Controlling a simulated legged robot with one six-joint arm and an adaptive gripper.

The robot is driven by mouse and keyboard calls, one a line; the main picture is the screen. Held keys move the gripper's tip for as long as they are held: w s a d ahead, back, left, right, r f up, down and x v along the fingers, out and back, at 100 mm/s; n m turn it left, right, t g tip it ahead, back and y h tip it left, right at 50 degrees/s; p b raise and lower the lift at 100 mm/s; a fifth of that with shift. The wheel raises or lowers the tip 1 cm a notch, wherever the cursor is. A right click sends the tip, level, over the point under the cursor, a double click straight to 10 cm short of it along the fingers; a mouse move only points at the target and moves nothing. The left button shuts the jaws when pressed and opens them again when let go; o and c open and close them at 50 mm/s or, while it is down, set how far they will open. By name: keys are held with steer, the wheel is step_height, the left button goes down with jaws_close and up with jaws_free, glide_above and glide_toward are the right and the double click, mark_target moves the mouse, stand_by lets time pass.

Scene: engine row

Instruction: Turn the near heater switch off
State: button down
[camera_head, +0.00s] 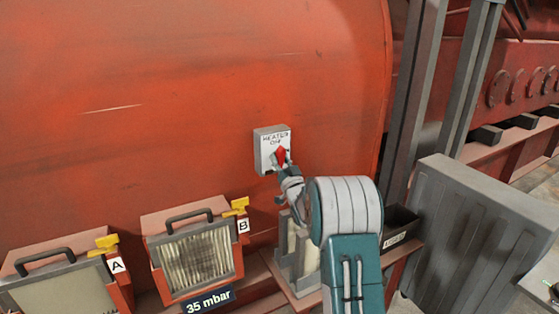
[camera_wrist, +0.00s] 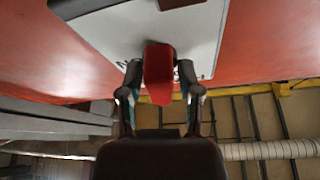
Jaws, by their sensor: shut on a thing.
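The heater switch is a pale grey box (camera_head: 264,138) on the red tank wall, with a label that seems to read HEATER OFF. Its red knob (camera_head: 280,154) sits at the lower middle of the plate and looks tilted. In the wrist view the red knob (camera_wrist: 158,62) stands between both fingers, against the pale plate (camera_wrist: 105,35). My gripper (camera_head: 284,164) reaches it from the lower right and is shut on the knob; it also shows in the wrist view (camera_wrist: 159,78). The fingers hide part of the knob's lower end in the head view.
Two filter boxes with yellow levers, A (camera_head: 60,285) and B (camera_head: 195,253), stand below left. A 35 mbar sign (camera_head: 208,300) is under B. A dark bin (camera_head: 400,225) and a grey ribbed panel (camera_head: 480,225) are at right. Grey posts (camera_head: 425,90) rise beside the tank.

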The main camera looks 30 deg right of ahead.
mark_target(282, 163)
steer(key=shift+f+n+y, duration=0.1)
steer(key=shift+n+y, duration=0.9)
steer(key=shift+n, duration=0.7)
steer(key=c, duration=0.5)
jaws_free()
steer(key=v, duration=0.7)
steer(key=shift+s+d+f, duration=0.1)
steer(key=shift+s+f, duration=0.05)
